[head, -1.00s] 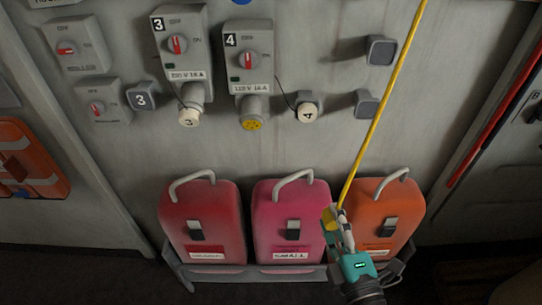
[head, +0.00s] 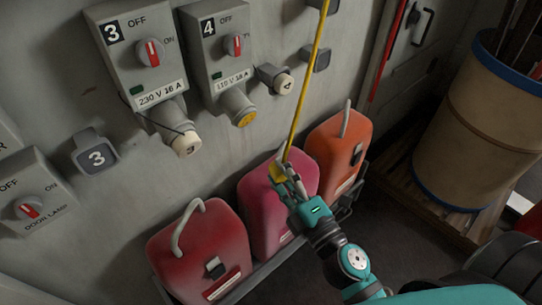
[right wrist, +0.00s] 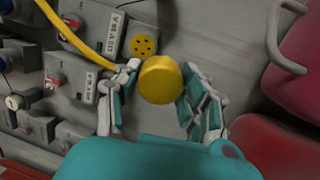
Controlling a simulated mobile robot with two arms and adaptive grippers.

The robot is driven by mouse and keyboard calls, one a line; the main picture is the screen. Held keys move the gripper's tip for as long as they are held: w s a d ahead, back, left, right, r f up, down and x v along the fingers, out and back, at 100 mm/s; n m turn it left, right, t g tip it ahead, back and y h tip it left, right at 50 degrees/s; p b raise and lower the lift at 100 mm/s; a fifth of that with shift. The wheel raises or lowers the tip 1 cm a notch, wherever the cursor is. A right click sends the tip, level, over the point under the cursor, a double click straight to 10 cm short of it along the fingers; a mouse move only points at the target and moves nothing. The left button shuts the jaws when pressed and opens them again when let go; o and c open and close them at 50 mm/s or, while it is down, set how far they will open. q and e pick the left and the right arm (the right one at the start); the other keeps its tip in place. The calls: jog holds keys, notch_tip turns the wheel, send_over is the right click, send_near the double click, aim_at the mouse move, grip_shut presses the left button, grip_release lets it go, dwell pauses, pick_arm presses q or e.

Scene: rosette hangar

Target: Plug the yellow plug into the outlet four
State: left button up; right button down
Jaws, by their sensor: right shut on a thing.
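Outlet four (head: 240,112) is a grey socket with a yellow face, pointing down and out below the switch box marked 4 (head: 215,45). Its uncovered face with dark holes (right wrist: 144,45) shows in the right wrist view. My left gripper is not in view.
Red (head: 195,250), pink (head: 262,215) and orange (head: 325,145) canisters stand below along the wall. A yellow cable (head: 309,75) runs up from the plug. A large barrel (head: 475,120) stands at right.

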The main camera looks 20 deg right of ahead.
aim_at(248, 119)
jog(key=shift+w+a+r+n+t+y, duration=0.3)
jog(key=shift+w+r+y, duration=0.4)
jog(key=shift+w, duration=0.8)
jog(key=shift+w+a+r+n+t+y, duration=0.1)
jog(key=shift+w+a+r+n+y, duration=0.4)
jog(key=shift+w, duration=1.05)
jog(key=shift+w+a+r+n+t+y, duration=0.1)
jog(key=shift+w+r+n+t+y, duration=0.1)
jog(key=shift+w+r+y, duration=1)
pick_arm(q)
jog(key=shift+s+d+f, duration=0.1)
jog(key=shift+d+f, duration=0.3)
pick_arm(e)
jog(key=shift+w+f+h, duration=0.3)
jog(key=shift+w+f, duration=0.1)
jog(key=shift+w, duration=0.1)
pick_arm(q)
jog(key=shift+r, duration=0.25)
pick_arm(e)
jog(key=shift+w+a+r, duration=0.2)
jog(key=shift+w, duration=0.3)
